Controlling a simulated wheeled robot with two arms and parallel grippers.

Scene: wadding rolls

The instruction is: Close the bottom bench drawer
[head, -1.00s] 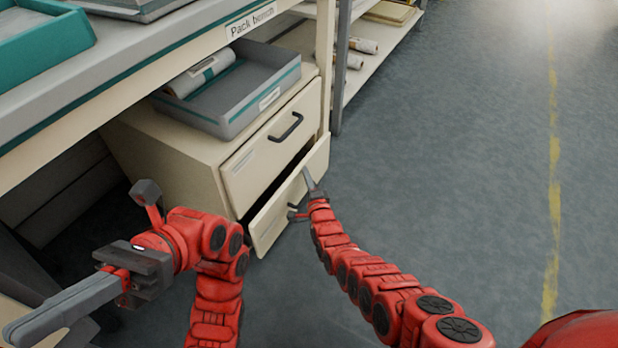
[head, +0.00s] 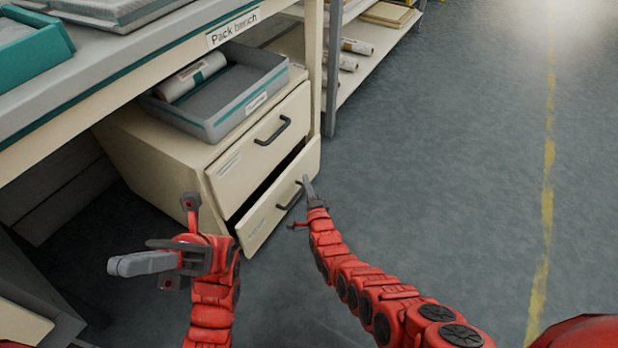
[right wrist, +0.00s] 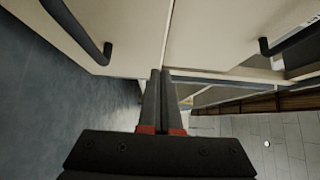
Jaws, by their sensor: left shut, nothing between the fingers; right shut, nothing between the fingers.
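The bottom bench drawer (head: 262,222) is partly open in the head view, with a dark gap behind its cream front. It has a dark handle (head: 290,195). The bottom drawer front (right wrist: 110,60) also shows at the left of the right wrist view. My right gripper (head: 308,181) is shut and empty, with its tips close to the right part of the drawer front. I cannot tell whether they touch it. In the right wrist view my right gripper's fingers (right wrist: 160,72) lie together near the seam between two fronts. My left gripper (head: 115,266) is shut and empty, left of the drawer.
The upper drawer (head: 258,148) looks shut. A grey tray (head: 215,125) with a roll in it stands on the cabinet under the pack bench (head: 150,70). A shelf (head: 375,45) with rolls stands behind. The floor (head: 440,170) to the right is clear.

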